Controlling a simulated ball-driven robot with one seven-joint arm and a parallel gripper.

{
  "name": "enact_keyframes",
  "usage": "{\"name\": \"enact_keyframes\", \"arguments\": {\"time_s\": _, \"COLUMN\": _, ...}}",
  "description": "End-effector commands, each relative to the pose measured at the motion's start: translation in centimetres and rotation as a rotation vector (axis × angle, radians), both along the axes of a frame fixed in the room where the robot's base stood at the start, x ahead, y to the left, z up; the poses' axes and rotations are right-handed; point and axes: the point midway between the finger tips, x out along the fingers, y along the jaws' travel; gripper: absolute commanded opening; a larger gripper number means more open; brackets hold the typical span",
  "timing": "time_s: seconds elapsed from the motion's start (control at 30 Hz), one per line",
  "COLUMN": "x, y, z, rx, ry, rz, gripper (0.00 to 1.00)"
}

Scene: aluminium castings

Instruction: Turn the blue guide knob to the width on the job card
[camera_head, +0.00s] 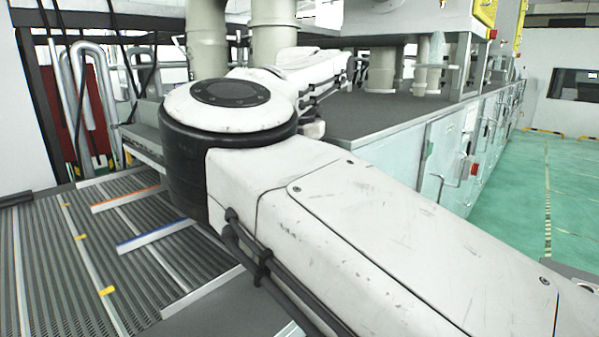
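I cannot make out a blue guide knob or a job card in the head view. A rail with a blue top edge (157,236) lies across the ribbed conveyor bed (60,265) at the left. A similar rail with an orange edge (127,198) lies behind it. My own white arm crosses the picture from the lower right to a large elbow joint, then folds back toward the upper middle. It hides much of what lies behind it. My gripper does not show, so I cannot see what it is near or whether it holds anything.
A long grey-topped machine (365,115) with pale green doors runs to the back right, beneath thick beige ducts (207,40). Bent metal pipes (98,85) stand at the back left. Yellow tabs (107,290) mark the conveyor. The green floor (565,190) at the right is open.

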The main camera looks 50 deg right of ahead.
Motion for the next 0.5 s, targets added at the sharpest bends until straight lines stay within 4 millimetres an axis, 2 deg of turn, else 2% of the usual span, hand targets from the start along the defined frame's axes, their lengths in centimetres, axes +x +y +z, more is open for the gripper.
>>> {"name": "enact_keyframes", "arguments": {"time_s": 0.47, "x": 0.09, "y": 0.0, "z": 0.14, "rx": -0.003, "ry": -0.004, "rz": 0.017, "gripper": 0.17}}
{"name": "enact_keyframes", "arguments": {"time_s": 0.5, "x": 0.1, "y": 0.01, "z": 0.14, "rx": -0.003, "ry": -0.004, "rz": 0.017, "gripper": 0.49}}
